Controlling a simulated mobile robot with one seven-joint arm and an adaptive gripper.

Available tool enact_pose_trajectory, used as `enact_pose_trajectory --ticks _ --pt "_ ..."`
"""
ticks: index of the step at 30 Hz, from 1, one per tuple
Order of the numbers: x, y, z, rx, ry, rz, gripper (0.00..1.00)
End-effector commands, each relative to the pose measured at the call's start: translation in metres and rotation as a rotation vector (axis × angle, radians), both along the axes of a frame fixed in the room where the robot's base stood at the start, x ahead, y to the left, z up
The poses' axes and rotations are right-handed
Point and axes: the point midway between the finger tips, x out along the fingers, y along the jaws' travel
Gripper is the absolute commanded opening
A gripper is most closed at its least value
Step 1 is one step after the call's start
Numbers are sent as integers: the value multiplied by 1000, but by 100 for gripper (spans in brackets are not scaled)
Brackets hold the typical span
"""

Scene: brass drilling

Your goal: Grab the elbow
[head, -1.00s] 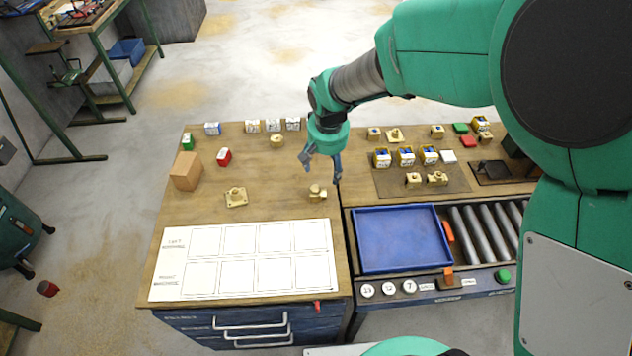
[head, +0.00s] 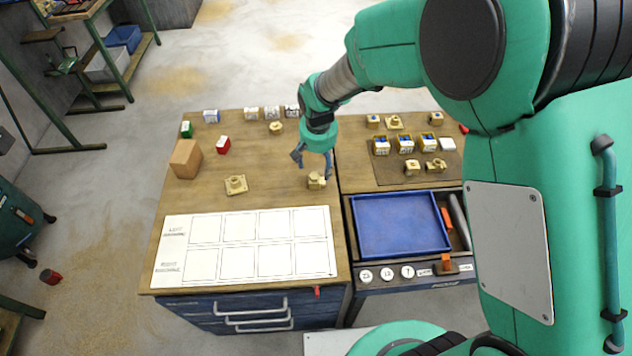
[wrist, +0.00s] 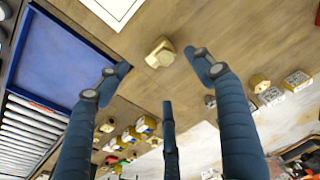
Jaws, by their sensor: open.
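A small brass fitting (head: 316,181), which looks like the elbow, lies on the wooden bench top just above the right end of the white sheet. It also shows in the wrist view (wrist: 160,52), between the fingertips in the picture. My gripper (head: 312,164) is open and empty, pointing down just above and behind the fitting. Its blue fingers are spread, and I see no contact with the fitting. The exact height of the fingertips above the bench is hard to tell.
A brass flange piece (head: 236,184) lies to the left and another brass piece (head: 276,128) behind. The white grid sheet (head: 326,283) lies in front. A blue tray (head: 400,222) is at right. Several brass parts and small boxes stand on a dark mat (head: 385,176).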

Motion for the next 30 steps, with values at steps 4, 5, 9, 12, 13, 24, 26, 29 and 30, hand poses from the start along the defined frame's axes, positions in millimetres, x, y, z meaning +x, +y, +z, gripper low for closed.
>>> enact_pose_trajectory --ticks 4,5,9,12,13,24,26,29,30 --pt "3 0 -25 0 1 0 67" --pt "4 0 -29 -1 2 0 67" --pt "7 0 -46 0 0 0 67" --pt "8 0 -54 0 0 0 67" --pt "9 0 -55 0 0 0 67" --pt "9 0 -57 0 -1 0 67" --pt "9 0 -58 0 -1 0 67" --pt "10 0 -63 0 0 0 67" --pt "10 0 -67 0 0 0 67"
